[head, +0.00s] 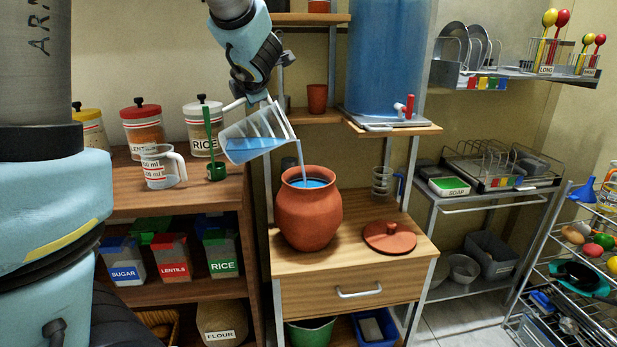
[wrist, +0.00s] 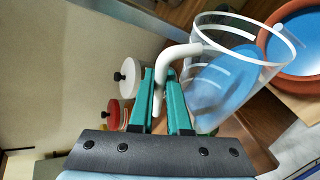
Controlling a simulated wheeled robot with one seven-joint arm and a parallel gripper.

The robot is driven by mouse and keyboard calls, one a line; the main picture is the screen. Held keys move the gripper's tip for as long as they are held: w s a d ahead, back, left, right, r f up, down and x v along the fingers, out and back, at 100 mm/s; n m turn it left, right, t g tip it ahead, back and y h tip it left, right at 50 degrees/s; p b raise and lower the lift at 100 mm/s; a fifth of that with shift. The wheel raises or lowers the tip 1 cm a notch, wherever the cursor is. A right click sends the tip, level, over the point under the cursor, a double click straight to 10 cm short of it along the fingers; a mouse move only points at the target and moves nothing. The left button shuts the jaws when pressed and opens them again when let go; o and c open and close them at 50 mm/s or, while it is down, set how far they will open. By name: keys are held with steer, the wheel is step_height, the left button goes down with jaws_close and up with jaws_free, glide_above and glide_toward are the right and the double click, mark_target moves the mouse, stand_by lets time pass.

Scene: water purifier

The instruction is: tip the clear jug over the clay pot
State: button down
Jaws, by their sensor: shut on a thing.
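The clear jug (head: 256,138) is tilted to the right above the clay pot (head: 308,217), with blue water in it. A thin stream of water falls from its lip into the pot's open mouth. Blue water shows inside the pot near the rim. My gripper (wrist: 167,98) is shut on the jug's white handle (wrist: 183,52), and its green fingers show on both sides of it in the wrist view. In the head view the fingertips are hard to make out. The pot stands upright on the wooden cabinet top (head: 352,262). The clay lid (head: 389,237) lies beside it.
A measuring cup (head: 160,168) and a green scoop (head: 212,160) are on the left shelf, with lidded jars behind. A blue water tank (head: 383,60) with a red tap stands on a shelf behind the pot. A clear mug (head: 381,182) is at the cabinet's back.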

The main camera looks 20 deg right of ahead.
steer(key=shift+d+f, duration=0.25)
steer(key=shift+d, duration=0.1)
stand_by(1.7)
steer(key=shift+a, duration=0.1)
